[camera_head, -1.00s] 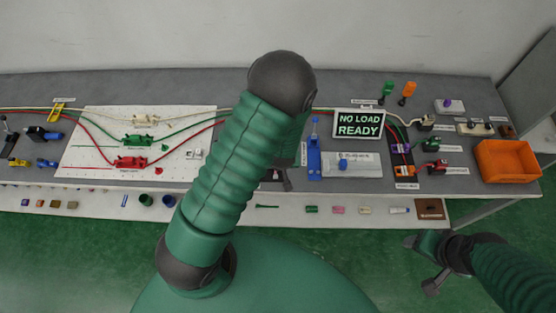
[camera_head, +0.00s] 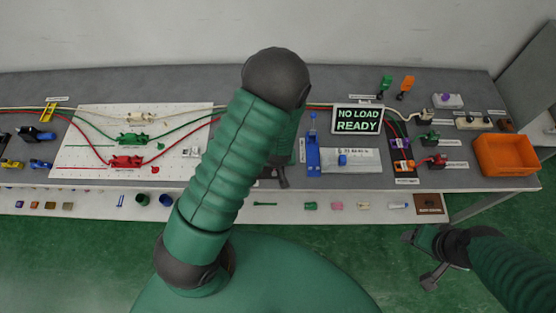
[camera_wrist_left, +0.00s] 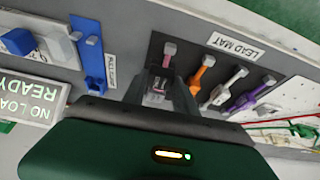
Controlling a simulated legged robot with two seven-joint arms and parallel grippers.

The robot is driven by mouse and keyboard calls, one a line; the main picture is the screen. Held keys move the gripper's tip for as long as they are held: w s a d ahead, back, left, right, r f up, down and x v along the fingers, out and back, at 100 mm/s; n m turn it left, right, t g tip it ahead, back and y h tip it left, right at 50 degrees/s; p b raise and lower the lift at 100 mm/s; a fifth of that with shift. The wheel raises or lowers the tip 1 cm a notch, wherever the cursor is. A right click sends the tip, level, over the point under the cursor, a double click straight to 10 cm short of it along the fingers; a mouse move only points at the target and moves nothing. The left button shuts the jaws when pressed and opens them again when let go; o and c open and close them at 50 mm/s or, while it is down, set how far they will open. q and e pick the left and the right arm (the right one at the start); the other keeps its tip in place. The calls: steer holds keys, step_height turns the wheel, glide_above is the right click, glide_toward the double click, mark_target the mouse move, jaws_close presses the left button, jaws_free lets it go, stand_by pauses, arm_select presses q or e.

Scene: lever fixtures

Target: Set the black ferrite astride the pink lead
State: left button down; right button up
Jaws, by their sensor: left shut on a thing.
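In the left wrist view my left gripper (camera_wrist_left: 157,98) is shut over the lead mat (camera_wrist_left: 212,62), at the pink lead (camera_wrist_left: 169,49). Between the fingers is a small dark piece with pink showing at it, which looks like the black ferrite (camera_wrist_left: 157,73). The fingers hide most of it, and I cannot tell whether it sits astride the lead. In the head view my left arm hides the pink lead and nearly all of that gripper (camera_head: 279,178). My right gripper (camera_head: 424,258) is open and empty, in front of the table at the right.
Orange (camera_wrist_left: 202,72), white (camera_wrist_left: 230,84) and purple (camera_wrist_left: 250,95) leads lie beside the pink one. A blue lever fixture (camera_head: 313,155) and the NO LOAD READY sign (camera_head: 357,120) stand to the right of my left arm. An orange bin (camera_head: 505,155) sits at the table's right end.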

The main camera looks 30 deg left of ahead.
arm_select(q)
steer(key=shift+a+f, duration=0.1)
steer(key=shift+a, duration=0.2)
steer(key=shift+d+f+b, duration=0.2)
steer(key=shift+f+b, duration=0.35)
steer(key=shift+f, duration=0.15)
steer(key=shift+a, duration=0.15)
arm_select(e)
steer(key=shift+a+f, duration=0.15)
steer(key=shift+f, duration=0.5)
arm_select(q)
steer(key=shift+a, duration=0.1)
arm_select(e)
steer(key=shift+a, duration=0.1)
arm_select(q)
steer(key=shift+f, duration=0.1)
steer(key=shift+f+b, duration=0.55)
steer(key=shift+b, duration=0.1)
arm_select(e)
steer(key=shift+f, duration=0.55)
